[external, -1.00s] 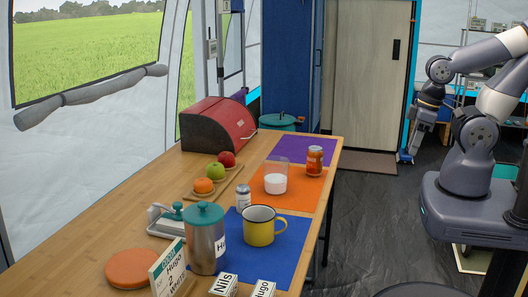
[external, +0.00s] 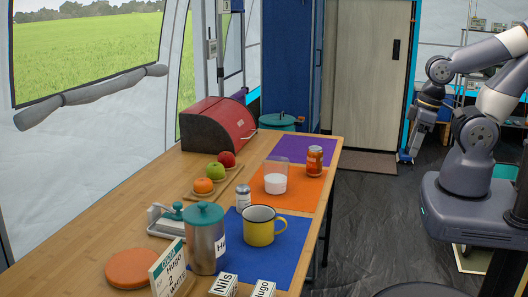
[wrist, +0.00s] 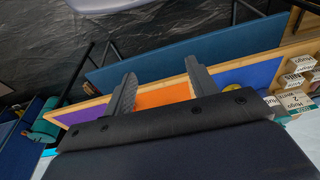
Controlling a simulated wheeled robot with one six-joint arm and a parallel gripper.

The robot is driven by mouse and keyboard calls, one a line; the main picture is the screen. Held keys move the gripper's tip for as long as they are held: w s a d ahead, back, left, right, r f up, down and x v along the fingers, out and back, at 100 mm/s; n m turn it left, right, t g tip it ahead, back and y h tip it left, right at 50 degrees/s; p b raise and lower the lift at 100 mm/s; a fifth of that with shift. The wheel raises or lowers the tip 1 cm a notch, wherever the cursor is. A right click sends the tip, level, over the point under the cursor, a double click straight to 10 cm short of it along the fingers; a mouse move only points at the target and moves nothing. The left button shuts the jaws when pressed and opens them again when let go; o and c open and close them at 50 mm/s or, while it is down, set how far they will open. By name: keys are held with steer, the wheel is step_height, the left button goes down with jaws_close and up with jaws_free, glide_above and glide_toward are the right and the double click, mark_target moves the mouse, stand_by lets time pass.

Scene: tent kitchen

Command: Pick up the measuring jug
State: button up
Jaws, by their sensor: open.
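The measuring jug (external: 275,176) looks like a clear container with white contents. It stands upright on the orange mat (external: 303,197) on the wooden table in the external view. I cannot make it out in the wrist view. My gripper (external: 405,158) hangs pointing down, well to the right of the table and apart from the jug. In the wrist view my gripper (wrist: 163,82) shows two separated fingers with nothing between them, and the orange mat (wrist: 162,96) shows beyond.
A jar with an orange label (external: 314,160) stands right of the jug. A small can (external: 243,196), yellow mug (external: 260,232) and lidded canister (external: 205,245) stand nearer. A fruit board (external: 228,182) and red bread bin (external: 225,128) are left. Floor (external: 370,225) between table and arm is clear.

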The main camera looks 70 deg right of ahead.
steer(key=w+d+t+b, duration=0.1)
steer(key=w+d+b, duration=0.1)
steer(key=w, duration=0.7)
steer(key=w+d+b, duration=0.2)
steer(key=w, duration=0.7)
steer(key=m+t+b, duration=0.1)
steer(key=m+b, duration=0.1)
steer(key=b, duration=0.2)
glide_toward(284, 163)
steer(key=shift+d+x, duration=0.3)
steer(key=shift+x, duration=1.5)
steer(key=shift+d+x, duration=0.3)
steer(key=shift+x, duration=1.5)
steer(key=shift+d+x, duration=0.3)
steer(key=shift+x, duration=1.5)
steer(key=shift+c, duration=0.4)
jaws_close()
